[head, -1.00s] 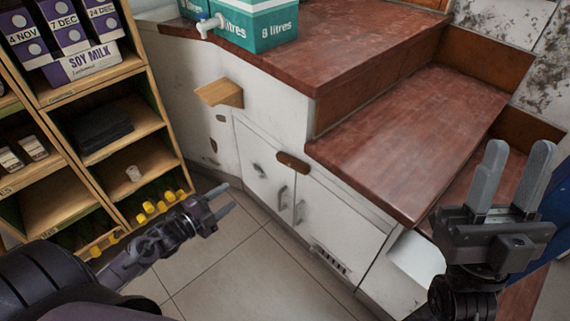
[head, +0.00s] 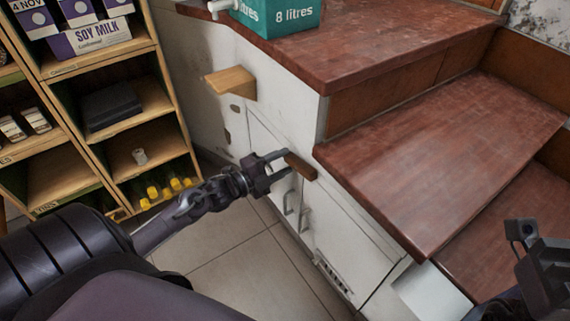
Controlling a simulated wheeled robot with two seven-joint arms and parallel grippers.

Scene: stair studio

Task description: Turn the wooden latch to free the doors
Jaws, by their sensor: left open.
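The wooden latch (head: 301,166) is a short brown bar on the white cabinet front, above the two doors and near where they meet. It lies roughly along the top edge of the doors. The white doors (head: 340,238) have two grey handles (head: 297,215) side by side and look closed. My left gripper (head: 280,164) is open, with its fingertips close to the latch's left end. I cannot tell whether they touch it. The gripper hides part of the left door. My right gripper (head: 522,232) is only partly in view at the lower right, and its jaws are unclear.
Red-brown stepped tops (head: 440,150) overhang the cabinet on the right. A wooden block (head: 231,82) juts from the cabinet's left part. A wooden shelf unit (head: 160,135) with cartons and yellow-capped bottles stands at left. Tiled floor (head: 225,245) is clear between them.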

